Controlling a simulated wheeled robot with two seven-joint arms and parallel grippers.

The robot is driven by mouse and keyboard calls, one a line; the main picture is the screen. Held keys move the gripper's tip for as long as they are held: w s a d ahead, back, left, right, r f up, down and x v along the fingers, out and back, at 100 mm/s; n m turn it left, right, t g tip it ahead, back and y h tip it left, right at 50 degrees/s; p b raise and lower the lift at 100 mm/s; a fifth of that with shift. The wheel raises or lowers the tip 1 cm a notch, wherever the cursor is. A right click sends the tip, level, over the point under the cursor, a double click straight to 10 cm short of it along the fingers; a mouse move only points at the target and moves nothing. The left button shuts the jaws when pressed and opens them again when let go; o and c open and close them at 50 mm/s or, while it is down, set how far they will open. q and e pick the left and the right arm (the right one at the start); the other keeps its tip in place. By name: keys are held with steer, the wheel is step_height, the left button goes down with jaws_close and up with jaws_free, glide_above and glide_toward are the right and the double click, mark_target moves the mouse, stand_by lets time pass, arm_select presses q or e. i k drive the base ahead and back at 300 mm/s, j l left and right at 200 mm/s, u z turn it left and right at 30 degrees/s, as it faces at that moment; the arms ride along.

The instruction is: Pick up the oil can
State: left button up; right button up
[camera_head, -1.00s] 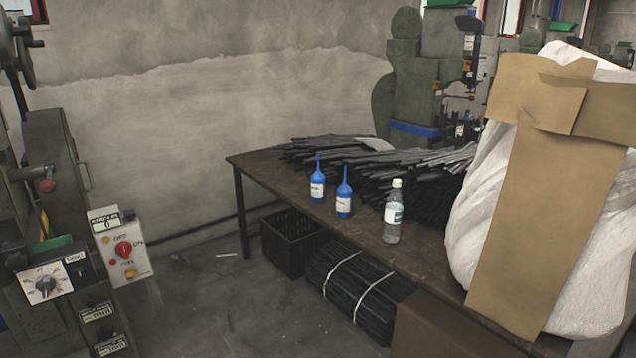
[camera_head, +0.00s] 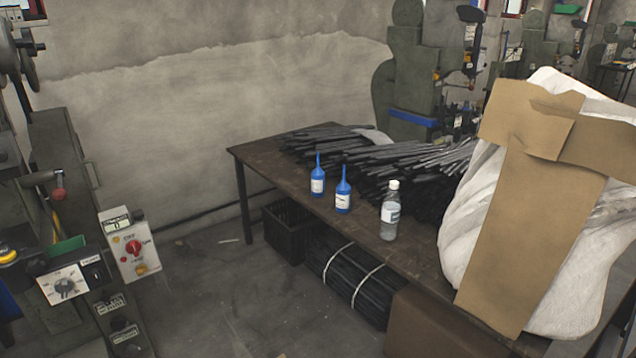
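Two small blue bottles with pointed spouts and white labels, which look like oil cans, stand upright on the brown table (camera_head: 262,150). The left blue oil can (camera_head: 317,178) is a little farther back. The right blue oil can (camera_head: 342,192) is close beside it, apart from it. A clear bottle (camera_head: 390,212) with a white cap stands to their right, nearer to me. Neither of my grippers is in view.
Black rods (camera_head: 370,160) are heaped behind the cans. A large white sack with a cardboard sheet (camera_head: 530,200) fills the right. A black crate (camera_head: 284,232) and bundled rods (camera_head: 348,280) lie under the table. A press control box (camera_head: 130,245) stands left. The floor between is clear.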

mark_target(317, 175)
steer(key=i+j+z, duration=0.35)
steer(key=i, duration=0.4)
steer(key=i+j+z, duration=0.35)
steer(key=i+j, duration=0.4)
steer(key=i+j+z, duration=0.35)
steer(key=i+j, duration=0.25)
steer(key=j, duration=0.25)
